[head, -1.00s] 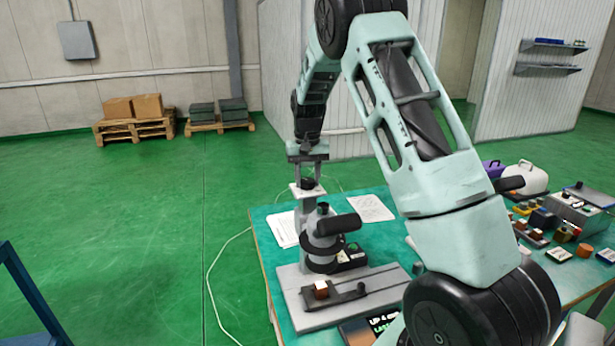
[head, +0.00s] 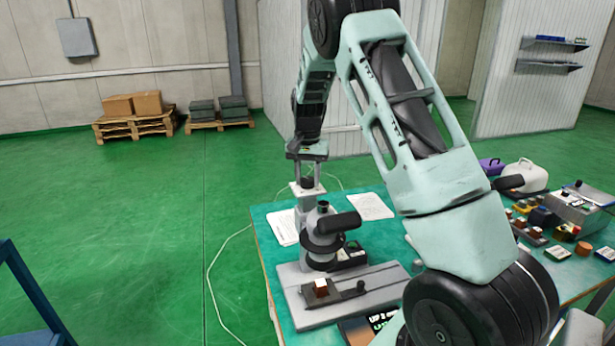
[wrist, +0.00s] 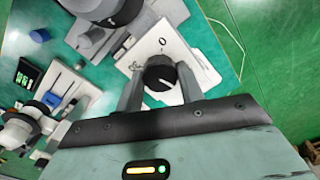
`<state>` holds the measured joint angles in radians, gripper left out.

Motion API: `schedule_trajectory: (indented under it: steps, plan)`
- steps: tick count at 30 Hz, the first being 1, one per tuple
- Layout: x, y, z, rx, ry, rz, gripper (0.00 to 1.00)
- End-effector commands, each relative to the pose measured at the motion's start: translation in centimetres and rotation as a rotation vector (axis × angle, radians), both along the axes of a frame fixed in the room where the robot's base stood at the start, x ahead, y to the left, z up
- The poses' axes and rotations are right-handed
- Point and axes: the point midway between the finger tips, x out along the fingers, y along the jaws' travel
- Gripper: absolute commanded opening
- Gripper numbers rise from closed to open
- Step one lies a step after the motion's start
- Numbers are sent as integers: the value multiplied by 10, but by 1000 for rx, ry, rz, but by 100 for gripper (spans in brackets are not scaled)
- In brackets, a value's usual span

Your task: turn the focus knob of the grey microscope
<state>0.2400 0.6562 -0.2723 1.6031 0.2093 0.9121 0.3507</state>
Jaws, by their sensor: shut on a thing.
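The grey microscope (head: 322,238) stands on a grey base plate on the green table, with a dark ring and a black tube pointing right. Its black focus knob (wrist: 160,74), with a white pointer line, sits on a white plate with markings (wrist: 168,47). In the head view the knob (head: 307,183) is at the top of the column behind the microscope's tube. My gripper (wrist: 160,86) comes down from above with one finger on each side of the knob and is shut on it. The finger contact is partly hidden in the head view.
Paper sheets (head: 371,206) lie behind the microscope. A small brown-and-white block (head: 320,288) sits on the base plate in front. Several small items and a grey device (head: 581,204) crowd the table's right side. The green floor at left is open, with a thin cable.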

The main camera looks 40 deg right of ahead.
Motion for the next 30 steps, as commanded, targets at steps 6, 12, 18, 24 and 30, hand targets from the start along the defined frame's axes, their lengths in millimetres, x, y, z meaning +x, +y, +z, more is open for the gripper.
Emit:
schedule_trajectory:
  steps: [6,12,18,24,30]
  plan:
    - [1,-1,2,-4,-7,1,59]
    - [1,-1,1,-2,-3,1,59]
    - [1,-1,7,-2,-4,2,59]
    - [2,-1,40,-3,-7,4,59]
    - [1,-1,88,-4,-8,2,59]
